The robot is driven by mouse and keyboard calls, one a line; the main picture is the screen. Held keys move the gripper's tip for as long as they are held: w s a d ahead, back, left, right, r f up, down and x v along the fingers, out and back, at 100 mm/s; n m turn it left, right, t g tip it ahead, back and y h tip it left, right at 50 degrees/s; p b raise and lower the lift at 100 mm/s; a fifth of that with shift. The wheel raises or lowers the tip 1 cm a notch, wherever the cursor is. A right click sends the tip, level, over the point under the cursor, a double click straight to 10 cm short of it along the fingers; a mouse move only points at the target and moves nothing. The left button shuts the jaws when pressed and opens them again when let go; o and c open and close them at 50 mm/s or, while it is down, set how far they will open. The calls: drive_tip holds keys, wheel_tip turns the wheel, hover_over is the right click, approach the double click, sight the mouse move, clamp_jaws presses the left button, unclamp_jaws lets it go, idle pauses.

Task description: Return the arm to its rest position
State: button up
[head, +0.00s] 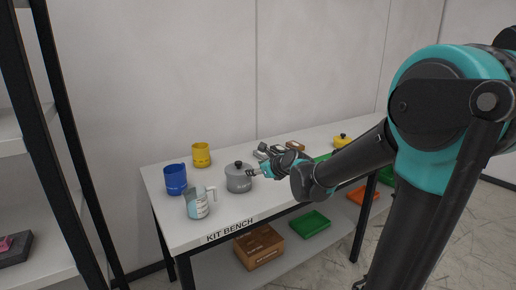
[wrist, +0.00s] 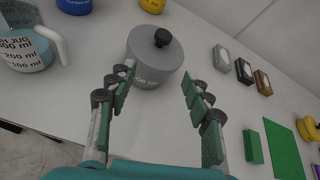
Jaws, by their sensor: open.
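My gripper (head: 257,172) reaches over the white bench marked KIT BENCH. In the wrist view my gripper (wrist: 158,84) is open, its two green-padded fingers apart with nothing held between them. A grey lidded pot (head: 239,178) with a black knob stands just beyond the fingertips. The pot (wrist: 155,58) shows upright in the wrist view, close to the left finger; I cannot tell whether they touch. My arm (head: 345,160) stretches out from the right side of the head view, away from its base.
A blue mug (head: 175,179), a yellow mug (head: 201,155) and a measuring jug (head: 197,204) stand left of the pot. Several small blocks (wrist: 243,70) and a green mat (wrist: 283,150) lie to the right.

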drive_tip(key=s+d+f+n+g+h, duration=0.3)
drive_tip(key=s+d+f+n, duration=0.6)
drive_tip(key=s+n, duration=0.4)
drive_tip(key=s+d+f+n+g+h, duration=0.3)
drive_tip(key=s+d+f+n, duration=0.6)
drive_tip(key=s+d+n, duration=0.3)
drive_tip(key=shift+s+f+n+h, duration=0.4)
drive_tip(key=shift+s+n+h, duration=0.25)
drive_tip(key=shift+s, duration=0.4)
drive_tip(key=shift+d, duration=0.1)
